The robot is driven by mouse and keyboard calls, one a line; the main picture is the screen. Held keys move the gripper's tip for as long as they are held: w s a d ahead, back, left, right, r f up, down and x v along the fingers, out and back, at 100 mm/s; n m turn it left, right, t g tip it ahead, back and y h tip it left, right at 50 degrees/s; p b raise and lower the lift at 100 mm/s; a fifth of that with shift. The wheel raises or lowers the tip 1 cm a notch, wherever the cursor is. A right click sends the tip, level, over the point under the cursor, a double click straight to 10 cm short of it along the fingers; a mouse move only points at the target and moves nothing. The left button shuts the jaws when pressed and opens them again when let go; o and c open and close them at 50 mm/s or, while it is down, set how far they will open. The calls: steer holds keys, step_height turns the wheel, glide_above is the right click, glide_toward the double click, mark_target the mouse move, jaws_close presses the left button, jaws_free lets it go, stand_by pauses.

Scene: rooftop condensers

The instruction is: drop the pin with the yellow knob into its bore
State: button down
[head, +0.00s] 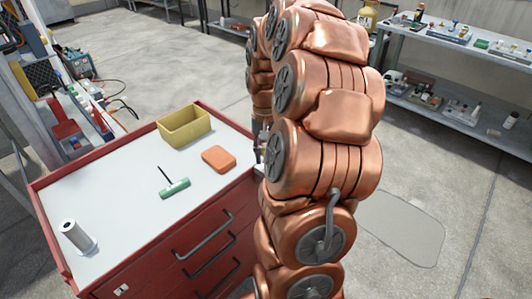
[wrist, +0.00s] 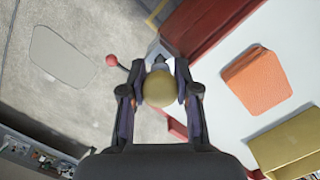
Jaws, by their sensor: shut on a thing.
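The yellow knob (wrist: 160,89) of the pin sits between the two fingers of my gripper (wrist: 160,72) in the wrist view, and the gripper is shut on it. The held pin is above the area by the cart's red edge. A silver flanged tube (head: 78,237) with a dark opening on top stands upright at the cart top's near left corner. I cannot tell whether that opening is the bore. In the head view my arm hides most of the gripper.
The red cart (head: 160,190) has a white top with a yellow bin (head: 184,127), an orange pad (head: 218,159) and a green-handled tool (head: 174,188). A red ball knob (wrist: 111,60) shows beside the gripper. Shelves (head: 450,95) stand at the right; open floor lies between.

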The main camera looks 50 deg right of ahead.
steer(key=shift+f+b, duration=0.55)
steer(key=shift+f, duration=0.55)
steer(key=c, duration=0.8)
jaws_free()
steer(key=shift+o, duration=0.2)
steer(key=shift+r, duration=0.1)
steer(key=r, duration=0.3)
steer(key=w+d+r, duration=0.1)
steer(key=r, duration=0.6)
steer(key=shift+w+d+r, duration=0.15)
steer(key=shift+r, duration=0.65)
